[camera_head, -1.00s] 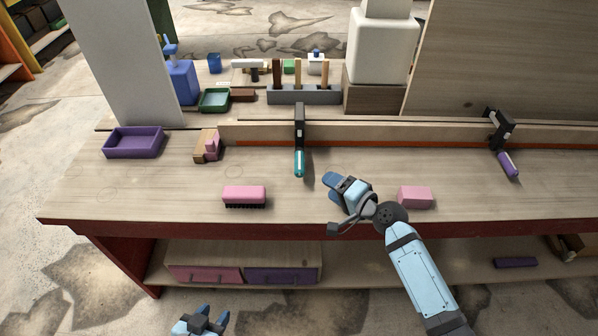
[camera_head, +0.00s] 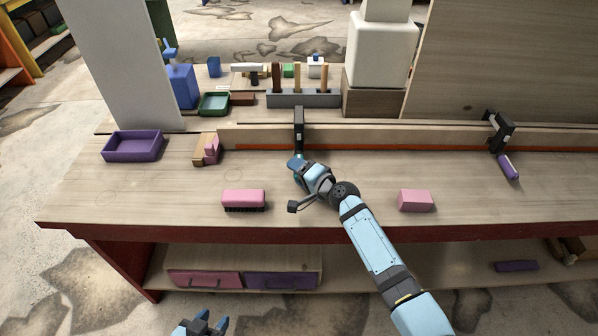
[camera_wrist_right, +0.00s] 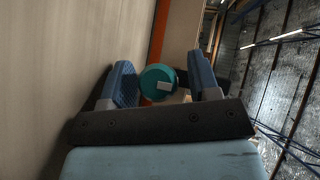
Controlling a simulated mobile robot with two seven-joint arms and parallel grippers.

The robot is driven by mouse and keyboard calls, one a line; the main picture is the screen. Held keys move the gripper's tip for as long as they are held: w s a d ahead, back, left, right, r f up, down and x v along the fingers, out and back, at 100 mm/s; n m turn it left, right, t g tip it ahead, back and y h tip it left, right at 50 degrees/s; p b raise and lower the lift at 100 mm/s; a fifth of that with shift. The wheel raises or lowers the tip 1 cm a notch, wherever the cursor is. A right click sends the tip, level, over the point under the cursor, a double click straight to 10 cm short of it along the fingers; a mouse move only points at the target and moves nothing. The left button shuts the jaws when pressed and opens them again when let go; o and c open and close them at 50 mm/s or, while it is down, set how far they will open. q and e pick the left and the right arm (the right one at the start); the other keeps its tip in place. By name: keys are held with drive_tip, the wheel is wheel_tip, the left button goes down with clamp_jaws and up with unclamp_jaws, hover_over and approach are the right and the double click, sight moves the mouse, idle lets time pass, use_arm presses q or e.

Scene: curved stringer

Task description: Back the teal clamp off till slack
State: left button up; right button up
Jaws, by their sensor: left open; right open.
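The teal clamp (camera_head: 299,118) is on the long wooden stringer (camera_head: 375,131) at the back of the bench. Its dark frame shows in the head view, while its teal handle is hidden behind my right gripper (camera_head: 296,164). In the right wrist view the round teal handle end (camera_wrist_right: 157,82) sits between the two blue fingers of my right gripper (camera_wrist_right: 165,86). The fingers are open, with a gap visible on the handle's right side. My left gripper (camera_head: 207,325) is open and empty at the bottom edge, in front of the bench.
A purple-handled clamp (camera_head: 502,140) is on the stringer at the right. A pink brush (camera_head: 243,200) and a pink block (camera_head: 415,200) lie on the bench near its front edge. A purple tray (camera_head: 133,145) stands at the left.

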drive_tip(key=c, duration=0.9)
drive_tip(key=shift+r+p, duration=0.25)
drive_tip(key=shift+p, duration=0.7)
drive_tip(key=n+h+p, duration=0.1)
drive_tip(key=p, duration=0.4)
drive_tip(key=n+g+h+p, duration=0.1)
drive_tip(key=h+p, duration=0.1)
drive_tip(key=p, duration=0.3)
drive_tip(key=shift+r+n+h, duration=0.15)
drive_tip(key=shift+n+h, duration=0.15)
drive_tip(key=shift+h+p, duration=0.3)
drive_tip(key=shift+p, duration=0.65)
drive_tip(key=shift+f+n+g+p, duration=0.3)
drive_tip(key=shift+n+p, duration=0.1)
drive_tip(key=shift+p, duration=0.1)
drive_tip(key=shift+h, duration=0.4)
drive_tip(key=shift+f, duration=0.1)
